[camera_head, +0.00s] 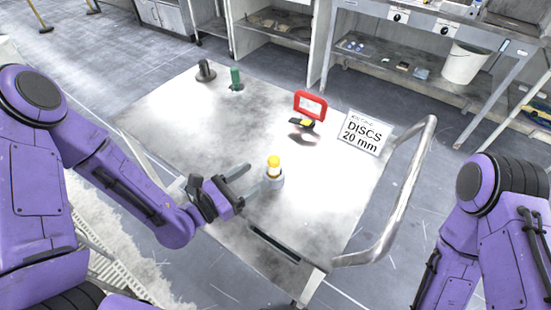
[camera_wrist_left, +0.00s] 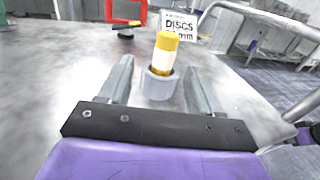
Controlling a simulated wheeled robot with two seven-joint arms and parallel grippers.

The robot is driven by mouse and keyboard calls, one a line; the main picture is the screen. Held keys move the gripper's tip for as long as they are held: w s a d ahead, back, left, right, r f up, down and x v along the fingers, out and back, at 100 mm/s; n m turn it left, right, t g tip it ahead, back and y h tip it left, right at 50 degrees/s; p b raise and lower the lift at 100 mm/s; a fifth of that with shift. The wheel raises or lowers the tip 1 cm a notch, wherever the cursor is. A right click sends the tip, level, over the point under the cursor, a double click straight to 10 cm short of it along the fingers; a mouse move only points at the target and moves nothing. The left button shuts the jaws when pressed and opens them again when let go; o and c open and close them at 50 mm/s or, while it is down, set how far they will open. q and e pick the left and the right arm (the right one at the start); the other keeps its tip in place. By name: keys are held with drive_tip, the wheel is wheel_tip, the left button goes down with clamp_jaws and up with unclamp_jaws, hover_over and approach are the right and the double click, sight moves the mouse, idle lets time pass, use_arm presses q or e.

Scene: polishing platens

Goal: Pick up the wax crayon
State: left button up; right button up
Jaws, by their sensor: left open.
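The wax crayon (camera_head: 274,161) appears as a yellow-topped stick with a pale band, standing upright in a small grey holder (camera_head: 272,181) on the metal cart top. In the left wrist view the crayon (camera_wrist_left: 165,52) rises from the round grey holder (camera_wrist_left: 158,85), which hides its lower end. My left gripper (camera_head: 255,179) is open and low over the cart, just left of the crayon. In the left wrist view its fingers point towards the crayon, one to each side, with gaps visible. My right gripper is out of view.
A red frame (camera_head: 310,94) with a yellow-and-black item (camera_head: 302,122) and a "DISCS 20 mm" sign (camera_head: 360,133) stand behind. A green item (camera_head: 236,79) and a dark one (camera_head: 206,71) stand at the far left. A rail (camera_head: 405,195) bounds the right side. The cart's middle is clear.

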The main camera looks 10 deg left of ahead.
sight(269, 166)
use_arm(q)
drive_tip(key=x, duration=0.2)
drive_tip(key=p+x, duration=0.1)
drive_tip(key=x, duration=0.2)
drive_tip(key=r+p+x, duration=0.1)
drive_tip(key=x, duration=0.2)
drive_tip(key=shift+s+d, duration=0.1)
drive_tip(key=shift+d, duration=0.3)
drive_tip(key=shift+w+d, duration=0.35)
drive_tip(key=c, duration=1.1)
